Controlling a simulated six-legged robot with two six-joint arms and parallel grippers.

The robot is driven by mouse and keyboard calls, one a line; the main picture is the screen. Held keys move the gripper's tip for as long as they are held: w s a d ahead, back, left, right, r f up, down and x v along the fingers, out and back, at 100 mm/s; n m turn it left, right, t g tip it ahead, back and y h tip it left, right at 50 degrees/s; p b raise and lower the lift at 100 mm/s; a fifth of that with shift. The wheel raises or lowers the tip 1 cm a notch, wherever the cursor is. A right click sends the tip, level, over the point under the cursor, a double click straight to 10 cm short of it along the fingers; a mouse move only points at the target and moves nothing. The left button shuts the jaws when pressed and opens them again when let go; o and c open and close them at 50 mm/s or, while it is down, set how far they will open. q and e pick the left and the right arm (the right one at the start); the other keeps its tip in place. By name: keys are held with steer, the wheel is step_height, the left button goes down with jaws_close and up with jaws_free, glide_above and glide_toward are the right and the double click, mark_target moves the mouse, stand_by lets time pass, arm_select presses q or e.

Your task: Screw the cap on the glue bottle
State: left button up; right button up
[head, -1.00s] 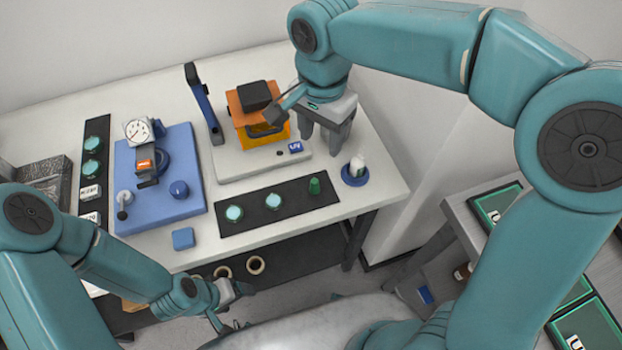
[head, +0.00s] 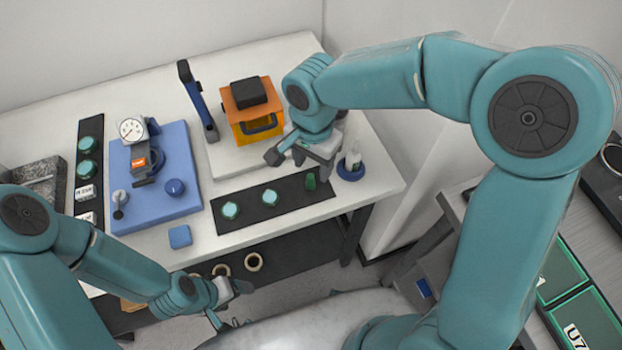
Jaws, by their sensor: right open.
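A small white glue bottle (head: 353,157) stands upright in a round blue holder (head: 350,172) near the table's right front corner. A small green piece, which looks like the cap (head: 310,182), stands at the right end of the black strip on the table. My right gripper (head: 312,166) is open, pointing down just above and behind the green piece, left of the bottle. I cannot tell whether its fingers touch the piece. My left gripper (head: 228,304) is low in front of the table, away from both; its fingers look apart and hold nothing visible.
Turquoise discs (head: 231,210) lie on the black strip (head: 290,205). The orange box (head: 256,112) on its white base stands behind it. A blue gauge stand (head: 190,200) is at left, with a small blue block (head: 180,237) in front. A grey side table (head: 560,220) is at right.

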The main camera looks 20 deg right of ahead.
mark_target(310, 176)
steer(key=shift+f, duration=0.5)
steer(key=shift+w+f, duration=0.2)
steer(key=shift+s, duration=0.15)
steer(key=f, duration=0.2)
steer(key=f+p, duration=0.1)
steer(key=f, duration=0.1)
steer(key=shift+w+a, duration=0.15)
steer(key=shift+w, duration=0.2)
steer(key=shift+f, duration=0.55)
jaws_close()
